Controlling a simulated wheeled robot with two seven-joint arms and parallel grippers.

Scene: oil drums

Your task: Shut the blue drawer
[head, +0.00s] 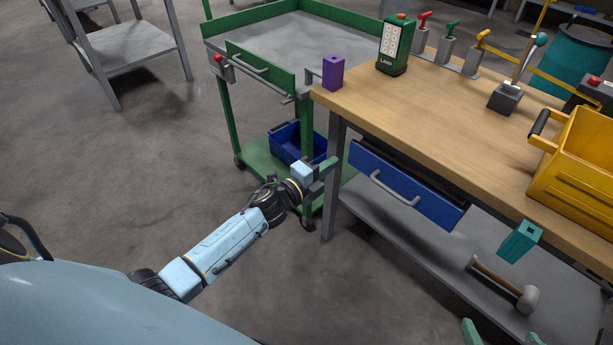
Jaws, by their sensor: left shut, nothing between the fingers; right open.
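The blue drawer (432,207) is under the front edge of the wooden workbench (440,105). Its front stands out from the bench, with a dark gap behind its top edge, so it is partly open. A grey bar handle (393,190) is on its front. My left gripper (331,165) has green fingers, shut and empty, just left of the drawer's left end by the bench leg. It appears apart from the drawer front. My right gripper (487,336) shows only its green fingertips at the bottom edge, spread open with nothing between them.
A mallet (505,284) lies on the lower shelf. A green cart (262,62) stands left.

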